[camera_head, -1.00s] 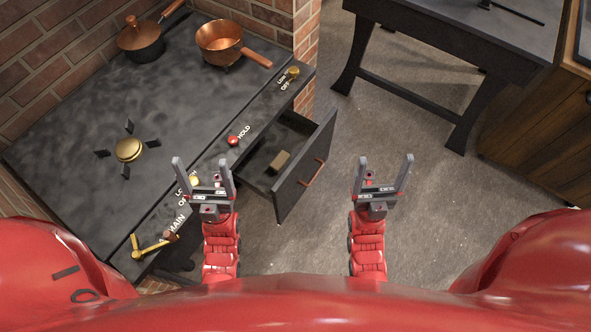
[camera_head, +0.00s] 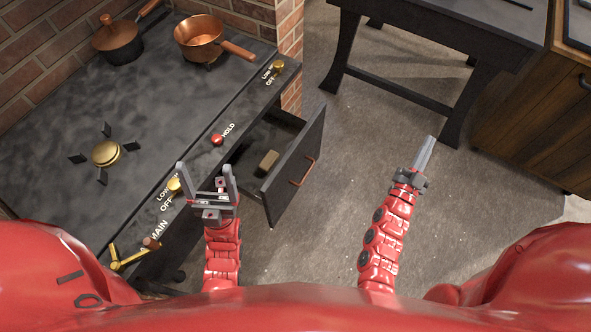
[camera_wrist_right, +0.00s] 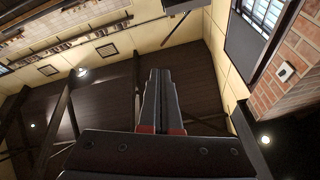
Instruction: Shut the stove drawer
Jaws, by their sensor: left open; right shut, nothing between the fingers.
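The stove drawer (camera_head: 292,168) stands pulled out from the front of the dark stove (camera_head: 150,85). Its front panel has a copper bar handle (camera_head: 303,172), and a small brownish block (camera_head: 268,160) lies inside. My left gripper (camera_head: 208,172) is open and empty, in front of the stove's control strip and left of the drawer. My right gripper (camera_head: 428,145) is shut and empty, pointing away from me, right of the drawer and apart from it. In the right wrist view its closed fingers (camera_wrist_right: 160,95) point toward the ceiling and upper walls.
A copper pan (camera_head: 200,40) and a lidded pot (camera_head: 118,40) stand at the stove's back. Knobs, a red button (camera_head: 217,138) and a brass lever (camera_head: 130,255) line its front edge. A dark table (camera_head: 440,40) and wooden cabinet (camera_head: 535,110) stand right. Floor between is clear.

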